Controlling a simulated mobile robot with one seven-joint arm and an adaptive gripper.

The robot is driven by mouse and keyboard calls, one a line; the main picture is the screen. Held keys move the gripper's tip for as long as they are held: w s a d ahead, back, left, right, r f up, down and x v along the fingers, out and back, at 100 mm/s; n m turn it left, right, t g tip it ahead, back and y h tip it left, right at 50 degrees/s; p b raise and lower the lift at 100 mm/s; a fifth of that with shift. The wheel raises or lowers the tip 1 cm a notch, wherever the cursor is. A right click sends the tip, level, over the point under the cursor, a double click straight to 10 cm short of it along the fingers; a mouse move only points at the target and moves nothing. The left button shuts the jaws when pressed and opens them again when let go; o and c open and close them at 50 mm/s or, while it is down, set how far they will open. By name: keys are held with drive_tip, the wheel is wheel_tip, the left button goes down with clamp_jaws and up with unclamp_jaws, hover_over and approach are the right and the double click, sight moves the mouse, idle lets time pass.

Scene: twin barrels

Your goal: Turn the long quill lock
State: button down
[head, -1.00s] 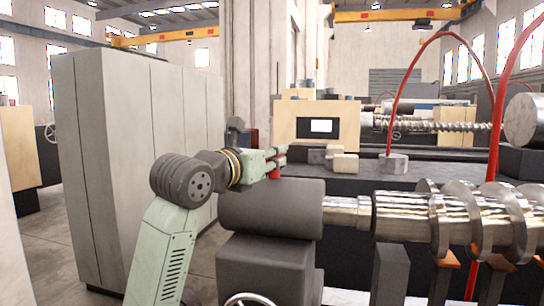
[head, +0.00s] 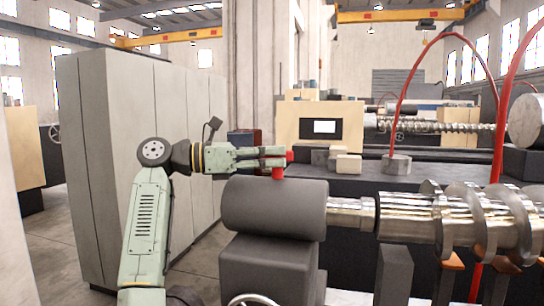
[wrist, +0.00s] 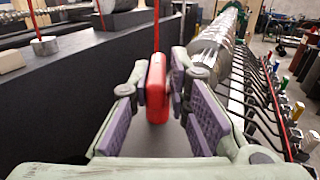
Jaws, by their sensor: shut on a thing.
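The long quill lock (head: 279,173) is a red lever standing on top of the dark grey tailstock barrel (head: 275,208), near the barrel's middle. In the wrist view the lock (wrist: 157,88) is an upright red bar between purple finger pads. My gripper (head: 278,158) reaches in level from the left, just above the barrel, and is shut on the lock. The gripper also shows in the wrist view (wrist: 160,85), with its fingers on both sides of the red bar. The fingers hide part of the lock's upper end in the head view.
A shiny screw shaft (head: 420,218) extends right from the barrel. A handwheel (head: 252,300) sits low at the front. Grey cabinets (head: 100,160) stand behind my arm at left. A dark machine bed with small blocks (head: 347,164) lies behind the barrel. Red hoses arch at right.

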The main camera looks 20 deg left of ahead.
drive_tip(key=shift+w+a+r+m+g+h, duration=0.1)
drive_tip(key=shift+w+r+m+g+h, duration=0.1)
drive_tip(key=shift+m+g+h, duration=0.35)
drive_tip(key=shift+f+m+g, duration=0.1)
drive_tip(key=shift+m+g, duration=0.45)
drive_tip(key=shift+g, duration=0.5)
drive_tip(key=c, duration=1.6)
unclamp_jaws()
drive_tip(key=shift+f, duration=0.1)
drive_tip(key=shift+n+t, duration=0.3)
drive_tip(key=shift+t, duration=0.2)
